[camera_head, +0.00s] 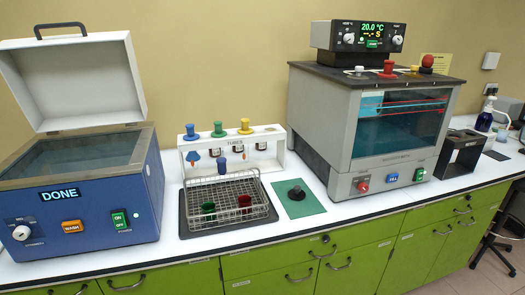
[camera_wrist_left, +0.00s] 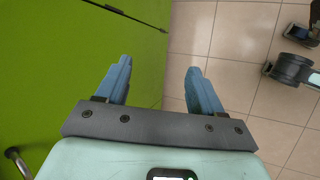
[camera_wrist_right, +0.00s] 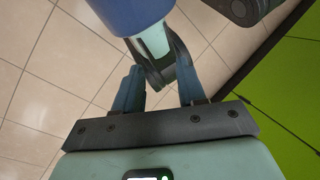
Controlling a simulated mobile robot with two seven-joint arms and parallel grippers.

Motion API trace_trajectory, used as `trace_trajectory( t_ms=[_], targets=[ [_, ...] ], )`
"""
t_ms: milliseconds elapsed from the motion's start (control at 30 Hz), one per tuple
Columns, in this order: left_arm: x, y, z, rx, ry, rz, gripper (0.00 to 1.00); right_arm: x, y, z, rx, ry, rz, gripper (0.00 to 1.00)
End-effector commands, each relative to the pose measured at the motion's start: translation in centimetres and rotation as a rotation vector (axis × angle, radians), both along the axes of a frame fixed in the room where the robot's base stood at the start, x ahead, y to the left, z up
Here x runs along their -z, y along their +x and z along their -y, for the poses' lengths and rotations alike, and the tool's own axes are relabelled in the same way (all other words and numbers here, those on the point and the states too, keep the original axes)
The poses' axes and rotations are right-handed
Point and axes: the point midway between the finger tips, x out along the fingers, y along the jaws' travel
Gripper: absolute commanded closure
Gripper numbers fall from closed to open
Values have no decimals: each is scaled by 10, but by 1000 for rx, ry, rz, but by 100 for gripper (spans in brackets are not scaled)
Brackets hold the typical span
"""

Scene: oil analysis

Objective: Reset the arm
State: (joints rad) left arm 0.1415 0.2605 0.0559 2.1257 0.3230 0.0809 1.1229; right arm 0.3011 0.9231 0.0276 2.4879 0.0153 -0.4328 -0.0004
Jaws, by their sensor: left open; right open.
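My left gripper (camera_wrist_left: 159,64) shows in the left wrist view with its two blue fingers spread apart and nothing between them. It hangs over the tiled floor beside a green cabinet front (camera_wrist_left: 70,50). My right gripper (camera_wrist_right: 159,70) shows in the right wrist view, also open, with no object held. Parts of my own body show beyond its fingers, above the tiled floor. Neither arm shows in the head view.
The white counter carries a blue washer (camera_head: 85,200) with raised lid and "DONE" display, a white tube rack (camera_head: 268,143), a wire basket (camera_head: 262,200) with a green and a red cup, a green mat (camera_head: 305,209), and a grey viscometer bath (camera_head: 335,115). Green cabinets (camera_head: 270,262) stand below.

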Motion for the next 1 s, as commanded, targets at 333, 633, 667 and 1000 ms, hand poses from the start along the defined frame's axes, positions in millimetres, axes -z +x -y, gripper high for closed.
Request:
trace_trajectory(
  t_ms=[333, 633, 667, 1000],
  targets=[
    [187, -165, 34, 820, 264, -131, 33, 0, 0, 0, 0, 0, 0, 60],
    [209, -271, 67, 1311, 255, -65, 33, -19, 0, 0, -1, 1, -3, 60],
    [201, -270, 66, 1311, 254, -67, 33, -28, -1, 0, -2, 2, -7, 60],
    [124, -266, 66, 1323, 225, -92, 33, -105, 2, -1, -15, 11, -41, 60]
  ],
)
